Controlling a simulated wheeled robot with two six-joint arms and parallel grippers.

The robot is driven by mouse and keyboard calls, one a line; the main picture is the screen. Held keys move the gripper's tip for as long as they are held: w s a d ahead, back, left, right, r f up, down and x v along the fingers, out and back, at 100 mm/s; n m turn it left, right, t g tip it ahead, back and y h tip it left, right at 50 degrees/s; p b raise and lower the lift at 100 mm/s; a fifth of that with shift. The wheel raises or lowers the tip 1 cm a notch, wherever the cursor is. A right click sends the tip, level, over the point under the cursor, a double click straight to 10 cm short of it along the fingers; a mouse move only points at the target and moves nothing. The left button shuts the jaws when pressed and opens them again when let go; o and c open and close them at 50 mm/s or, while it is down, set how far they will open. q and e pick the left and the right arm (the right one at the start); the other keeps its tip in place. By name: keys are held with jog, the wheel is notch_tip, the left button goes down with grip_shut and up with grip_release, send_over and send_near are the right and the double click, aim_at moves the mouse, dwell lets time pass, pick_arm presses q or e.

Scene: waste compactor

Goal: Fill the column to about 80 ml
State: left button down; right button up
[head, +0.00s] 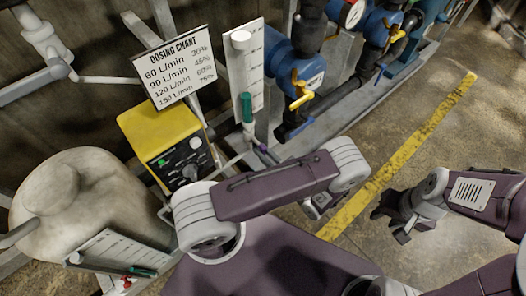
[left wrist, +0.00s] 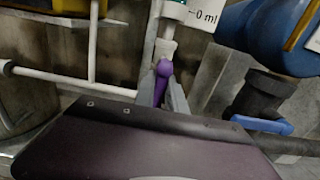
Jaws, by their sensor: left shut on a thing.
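The column stands against a white scale board (head: 256,62) at the top middle of the head view. A short green section (head: 247,107) shows in its lower part; the scale marks are too small to read there. In the left wrist view the column's green bottom (left wrist: 174,9) is beside a "0 ml" mark, above a white fitting (left wrist: 166,48). My left gripper (left wrist: 163,92) is shut on a purple valve handle (left wrist: 162,72) below the column. My arm mostly hides this gripper in the head view. My right gripper (head: 392,219) appears open and empty over the floor.
A dosing chart (head: 175,66) hangs above a yellow control box (head: 160,135) left of the column. Blue pipework (head: 292,72) with yellow handles is close on the right. A pale tank (head: 75,205) and second scale board (head: 115,249) are lower left. Floor at right is clear.

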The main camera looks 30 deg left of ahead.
dwell(0.7)
pick_arm(q)
jog(key=m+p, duration=0.2)
jog(key=m, duration=0.1)
jog(key=shift+s+a+r, duration=0.1)
jog(key=shift+s+a, duration=0.05)
jog(key=shift+s, duration=0.2)
jog(key=shift+s+a+r+m+p, duration=0.1)
jog(key=shift+s+r+m+p, duration=0.45)
jog(key=shift+m, duration=1.95)
jog(key=shift+a+r+m+p, duration=0.1)
jog(key=shift+m+p, duration=1)
jog(key=shift+m, duration=1.4)
jog(key=shift+s+a+r+m+p, duration=0.1)
jog(key=shift+s+r+m+p, duration=0.45)
jog(key=shift+m, duration=1.95)
jog(key=shift+w+f, duration=0.15)
jog(key=shift+w, duration=0.15)
jog(key=c, duration=1.4)
grip_release()
jog(key=shift+p, duration=0.3)
